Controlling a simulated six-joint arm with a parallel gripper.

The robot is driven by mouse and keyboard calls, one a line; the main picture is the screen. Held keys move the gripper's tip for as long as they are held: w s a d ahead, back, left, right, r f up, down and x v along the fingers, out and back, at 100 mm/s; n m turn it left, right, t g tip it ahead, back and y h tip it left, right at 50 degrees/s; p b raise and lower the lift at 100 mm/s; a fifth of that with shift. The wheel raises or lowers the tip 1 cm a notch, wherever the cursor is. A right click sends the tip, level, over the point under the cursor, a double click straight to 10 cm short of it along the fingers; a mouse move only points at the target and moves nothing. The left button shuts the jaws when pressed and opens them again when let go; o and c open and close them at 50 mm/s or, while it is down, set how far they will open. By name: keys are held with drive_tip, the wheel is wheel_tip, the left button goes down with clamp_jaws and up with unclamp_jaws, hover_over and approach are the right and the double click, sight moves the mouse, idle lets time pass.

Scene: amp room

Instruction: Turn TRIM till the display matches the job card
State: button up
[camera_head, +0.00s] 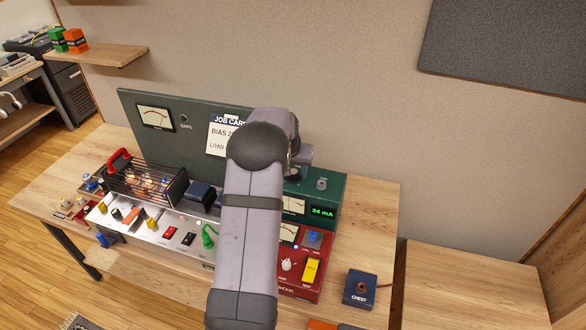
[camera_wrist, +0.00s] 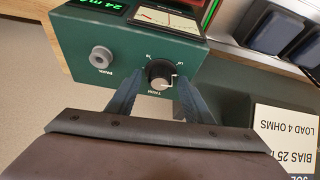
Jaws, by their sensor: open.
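The TRIM knob (camera_wrist: 161,72) is black with a pale pointer mark, on the green box (camera_wrist: 200,60). In the wrist view, which is upside down, my gripper (camera_wrist: 158,84) is open with one finger on each side of the knob. I cannot tell whether the fingers touch it. The green display (camera_head: 322,212) reads 24 mA. The job card (camera_head: 217,139) is partly covered by my arm; in the wrist view it (camera_wrist: 285,132) reads BIAS 25, with the end cut off, and LOAD 4 OHMS.
A grey PHONES knob (camera_wrist: 101,57) and a needle meter (camera_wrist: 165,17) are on the same green box. A red box (camera_head: 314,262) with a yellow switch stands in front of it. An amplifier chassis (camera_head: 150,228) with caged tubes is at left. A CHEST box (camera_head: 360,288) sits at right.

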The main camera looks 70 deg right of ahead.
drive_tip(key=c, duration=1.1)
drive_tip(key=shift+o, duration=0.3)
drive_tip(key=shift+w+f+m+g+b, duration=0.1)
drive_tip(key=shift+f+m+g+b, duration=0.15)
drive_tip(key=shift+m+b, duration=0.65)
drive_tip(key=shift+r, duration=0.2)
drive_tip(key=o, duration=1)
drive_tip(key=shift+o, duration=0.2)
drive_tip(key=shift+r, duration=0.15)
drive_tip(key=b+v, duration=0.3)
drive_tip(key=v, duration=0.4)
